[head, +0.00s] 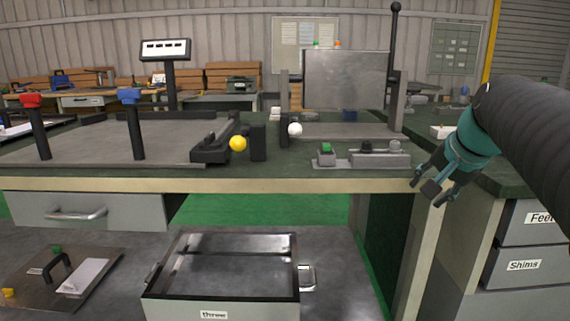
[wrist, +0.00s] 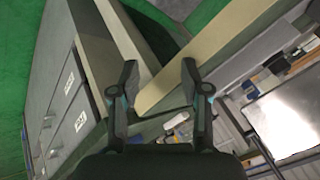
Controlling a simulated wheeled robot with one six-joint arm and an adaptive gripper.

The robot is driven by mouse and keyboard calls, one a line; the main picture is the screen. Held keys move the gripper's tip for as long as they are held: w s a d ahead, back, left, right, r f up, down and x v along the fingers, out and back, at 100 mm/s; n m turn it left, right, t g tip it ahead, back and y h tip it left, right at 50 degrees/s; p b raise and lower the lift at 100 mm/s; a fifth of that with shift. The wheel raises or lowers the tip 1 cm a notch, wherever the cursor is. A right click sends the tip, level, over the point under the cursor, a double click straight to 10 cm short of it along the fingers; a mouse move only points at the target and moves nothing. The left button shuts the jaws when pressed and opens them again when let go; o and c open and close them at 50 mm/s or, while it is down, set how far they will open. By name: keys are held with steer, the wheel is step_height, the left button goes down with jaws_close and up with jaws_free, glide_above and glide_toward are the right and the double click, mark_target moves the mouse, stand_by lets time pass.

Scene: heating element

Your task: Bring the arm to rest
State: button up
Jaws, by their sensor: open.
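My gripper (head: 432,190) hangs at the right end of my arm in the head view, in front of the bench's right front corner. Its teal wrist is above and its dark fingers point down and to the left. In the wrist view my gripper (wrist: 160,80) shows two dark fingers spread apart with nothing between them. Behind the fingers are the bench's pale edge (wrist: 215,48) and the drawer cabinet (wrist: 70,95). I cannot tell how far the fingertips are from the bench edge.
The green bench (head: 250,170) carries a metal plate (head: 85,142), a yellow ball knob (head: 238,143), a white ball (head: 295,130), a button box (head: 365,160) and an upright panel (head: 345,80). An open tray (head: 220,298) labelled three is below. Drawers (head: 525,265) stand at right.

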steer(key=s+a+f+n+g, duration=0.1)
steer(key=s+a+f+n, duration=0.3)
steer(key=s+f, duration=0.5)
steer(key=s+a+f+n+p, duration=0.1)
steer(key=s+a+f+n, duration=0.4)
steer(key=s+a+f, duration=0.3)
steer(key=shift+s+f+g, duration=0.4)
steer(key=shift+s+f, duration=0.3)
steer(key=shift+s, duration=1)
